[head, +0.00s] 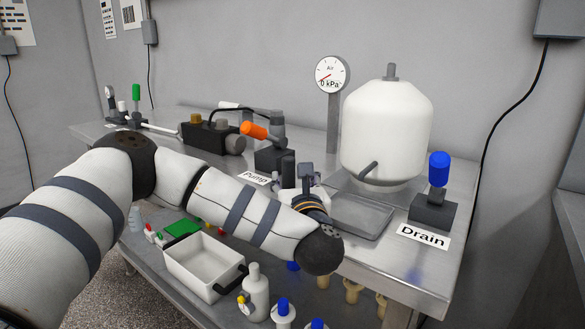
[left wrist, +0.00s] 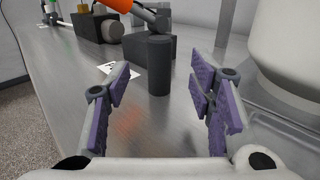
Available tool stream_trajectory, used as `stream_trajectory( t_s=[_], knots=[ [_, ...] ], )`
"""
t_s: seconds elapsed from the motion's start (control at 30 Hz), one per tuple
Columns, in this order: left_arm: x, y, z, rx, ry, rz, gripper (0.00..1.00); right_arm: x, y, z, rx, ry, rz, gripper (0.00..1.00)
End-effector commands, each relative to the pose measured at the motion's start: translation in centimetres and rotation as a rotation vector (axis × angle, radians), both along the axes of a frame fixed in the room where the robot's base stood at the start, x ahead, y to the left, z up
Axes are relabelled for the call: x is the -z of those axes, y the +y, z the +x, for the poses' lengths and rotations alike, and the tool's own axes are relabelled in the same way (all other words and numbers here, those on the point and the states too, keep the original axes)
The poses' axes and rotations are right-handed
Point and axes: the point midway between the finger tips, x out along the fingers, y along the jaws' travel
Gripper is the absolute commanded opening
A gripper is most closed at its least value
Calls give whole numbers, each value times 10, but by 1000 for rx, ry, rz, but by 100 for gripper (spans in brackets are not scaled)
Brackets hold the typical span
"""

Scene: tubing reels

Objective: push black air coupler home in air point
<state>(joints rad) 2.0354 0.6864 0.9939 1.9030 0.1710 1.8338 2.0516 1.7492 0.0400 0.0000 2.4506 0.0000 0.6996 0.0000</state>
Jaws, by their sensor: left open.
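A dark upright cylinder (left wrist: 160,65), which may be the black air coupler, stands on the metal bench in the left wrist view, just in front of the pump valve block. In the head view a dark upright piece (head: 288,167) shows there, partly behind my gripper. My left gripper (head: 307,176) is open and empty above the bench. In the left wrist view its purple-padded fingers (left wrist: 165,95) are spread, with the cylinder beyond and between them. I cannot make out the air point or whether the cylinder is seated in anything. My right gripper is not in view.
The pump valve has an orange handle (head: 254,130). A gauge (head: 332,74) reading 0 kPa, a white tank (head: 386,130), a shallow metal tray (head: 360,215) and the blue-handled drain valve (head: 438,170) stand rightward. A white bin (head: 204,268) and bottles are lower in front.

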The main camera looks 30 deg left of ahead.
Motion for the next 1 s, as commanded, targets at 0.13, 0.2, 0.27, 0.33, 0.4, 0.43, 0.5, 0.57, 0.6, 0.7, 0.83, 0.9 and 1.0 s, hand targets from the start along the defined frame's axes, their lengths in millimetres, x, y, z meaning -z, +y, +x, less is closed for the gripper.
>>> stream_trajectory(
  t_s=[0.13,0.2,0.27,0.33,0.4,0.43,0.5,0.57,0.6,0.7,0.83,0.9,1.0],
  knots=[
    [-1,13,15,-1,-2,1,49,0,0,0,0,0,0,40],
    [-3,21,23,-2,-4,2,49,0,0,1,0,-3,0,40],
    [-4,31,32,-3,-4,2,49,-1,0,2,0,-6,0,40],
    [-3,39,42,-1,-2,2,49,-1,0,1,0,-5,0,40],
    [-1,45,49,0,0,3,49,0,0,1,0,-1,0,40],
    [-2,47,51,0,0,3,49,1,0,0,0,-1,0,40],
    [-1,48,54,2,1,2,49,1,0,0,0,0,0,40],
    [-2,48,54,3,1,2,49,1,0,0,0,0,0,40],
    [-2,48,54,3,1,2,49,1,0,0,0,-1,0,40],
    [-2,48,54,3,0,1,40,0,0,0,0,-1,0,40],
    [-2,48,53,3,0,1,11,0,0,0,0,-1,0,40],
    [-2,48,53,2,0,1,0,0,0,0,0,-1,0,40],
    [-3,48,53,2,-1,2,0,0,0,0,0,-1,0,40]
  ],
)
